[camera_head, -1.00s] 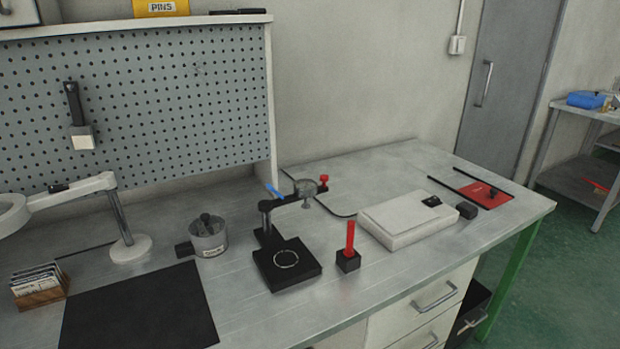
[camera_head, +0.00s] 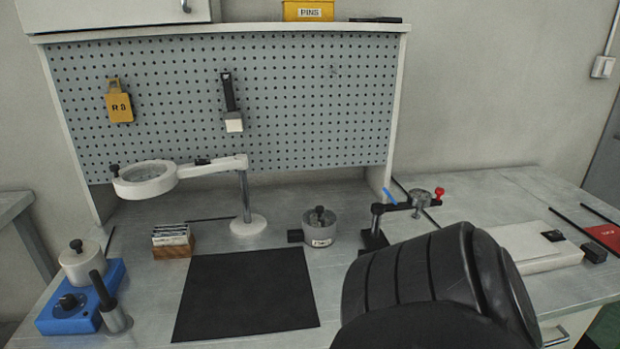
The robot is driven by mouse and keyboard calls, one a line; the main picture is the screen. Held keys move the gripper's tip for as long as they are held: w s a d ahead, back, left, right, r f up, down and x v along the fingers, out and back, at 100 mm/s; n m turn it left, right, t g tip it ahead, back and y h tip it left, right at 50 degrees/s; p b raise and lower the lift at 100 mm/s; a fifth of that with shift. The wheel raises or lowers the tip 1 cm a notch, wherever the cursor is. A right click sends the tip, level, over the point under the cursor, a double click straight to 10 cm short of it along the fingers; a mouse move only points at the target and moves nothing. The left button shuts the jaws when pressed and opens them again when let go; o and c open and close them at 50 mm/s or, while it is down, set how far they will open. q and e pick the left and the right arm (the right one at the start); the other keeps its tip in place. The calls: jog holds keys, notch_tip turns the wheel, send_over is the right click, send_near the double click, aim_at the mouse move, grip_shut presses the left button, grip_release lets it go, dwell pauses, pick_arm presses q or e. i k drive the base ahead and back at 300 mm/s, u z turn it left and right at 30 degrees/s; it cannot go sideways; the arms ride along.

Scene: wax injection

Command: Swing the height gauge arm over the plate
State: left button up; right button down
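The height gauge (camera_head: 410,205) stands right of centre on the bench. Its black arm runs from the post to the right, with a blue lever (camera_head: 397,190), a grey round dial (camera_head: 420,200) and a red knob (camera_head: 439,193). A small part of its black base (camera_head: 371,241) shows; the rest of the base and the plate are hidden behind a large black link of my own arm. I cannot tell how the gauge arm lies over the plate. Neither of my grippers shows in the head view.
A black mat (camera_head: 248,291) lies at the centre front. A grey pot (camera_head: 321,229), a white magnifier lamp (camera_head: 248,224) and a card box (camera_head: 172,241) stand behind it. A blue unit (camera_head: 82,299) is at the left, a white flat device (camera_head: 533,247) at the right.

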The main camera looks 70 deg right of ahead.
aim_at(413, 202)
jog(key=u, duration=0.95)
jog(key=k, duration=1.75)
jog(key=z, duration=0.45)
